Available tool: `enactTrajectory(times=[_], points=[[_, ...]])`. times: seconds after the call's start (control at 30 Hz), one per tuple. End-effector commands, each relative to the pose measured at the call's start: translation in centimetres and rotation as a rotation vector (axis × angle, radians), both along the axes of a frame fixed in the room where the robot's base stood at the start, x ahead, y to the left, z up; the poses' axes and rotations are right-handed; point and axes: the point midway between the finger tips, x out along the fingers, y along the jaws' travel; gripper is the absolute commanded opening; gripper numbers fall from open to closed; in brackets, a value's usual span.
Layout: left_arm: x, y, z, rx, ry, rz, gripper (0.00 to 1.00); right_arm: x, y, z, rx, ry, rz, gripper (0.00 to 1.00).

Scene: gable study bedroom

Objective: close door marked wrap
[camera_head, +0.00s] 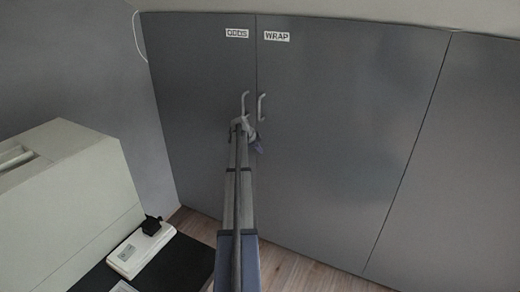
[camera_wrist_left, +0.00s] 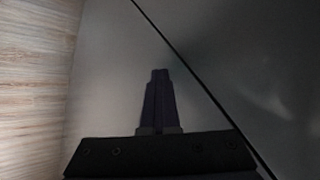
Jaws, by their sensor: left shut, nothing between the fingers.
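The door marked WRAP (camera_head: 345,130) is a grey cabinet door, with its label (camera_head: 277,37) at the top left and a pale vertical handle (camera_head: 261,107) at its left edge. It looks flush with the grey door marked ODDS (camera_head: 202,100) on its left; a thin dark seam runs between them. My left gripper (camera_head: 257,146) is shut and empty, just below the WRAP handle and close to the door face. In the left wrist view the shut fingers (camera_wrist_left: 158,100) show against grey panels beside a diagonal dark seam. I cannot tell whether they touch. My right gripper is not in view.
A handle (camera_head: 244,103) sits on the ODDS door. A cream boxy machine (camera_head: 70,200) and a small white device (camera_head: 140,250) on a dark surface (camera_head: 185,268) stand at lower left. Wood floor (camera_head: 300,270) lies below the doors. Another grey panel (camera_head: 465,160) is at right.

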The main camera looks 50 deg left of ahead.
Motion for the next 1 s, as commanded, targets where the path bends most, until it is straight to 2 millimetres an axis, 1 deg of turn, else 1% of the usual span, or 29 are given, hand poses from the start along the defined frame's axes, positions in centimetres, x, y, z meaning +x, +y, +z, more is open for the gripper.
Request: enactTrajectory(times=[0.03,0.33,0.47,0.67,0.9,1.0], points=[[2.1,1.0,0.5,0.019,-0.035,0.007,0.00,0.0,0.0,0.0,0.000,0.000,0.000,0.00],[2.4,1.3,0.6,0.018,-0.034,0.005,0.00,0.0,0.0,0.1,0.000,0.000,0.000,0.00],[2.2,1.2,1.0,0.017,-0.034,0.006,0.00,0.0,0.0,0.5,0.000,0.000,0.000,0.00],[0.9,0.8,2.6,0.014,-0.028,0.004,0.00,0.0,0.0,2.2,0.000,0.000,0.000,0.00],[-2.1,-0.2,5.6,0.005,-0.016,0.001,0.00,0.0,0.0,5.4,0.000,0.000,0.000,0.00],[-3.4,-0.7,6.5,0.000,-0.008,-0.001,0.00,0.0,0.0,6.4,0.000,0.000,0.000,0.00]])
